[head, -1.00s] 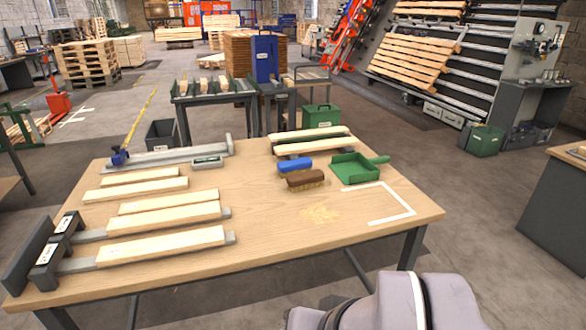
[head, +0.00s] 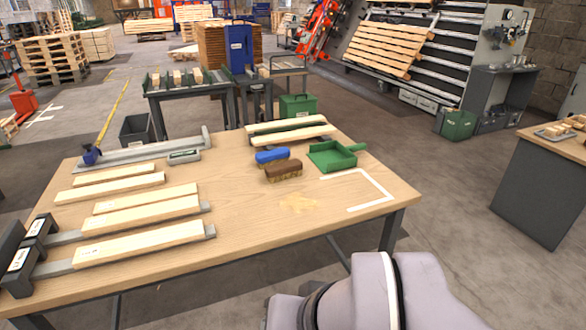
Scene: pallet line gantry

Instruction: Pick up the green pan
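The green pan (head: 330,156) is a dustpan with raised sides and a short handle pointing right. It lies flat on the wooden table (head: 240,228), towards its right back part. My arm shows at the bottom right, in front of the table. My gripper is not in view.
More planks (head: 140,216) and clamps cover the left side. A second bench (head: 550,190) stands at the right.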

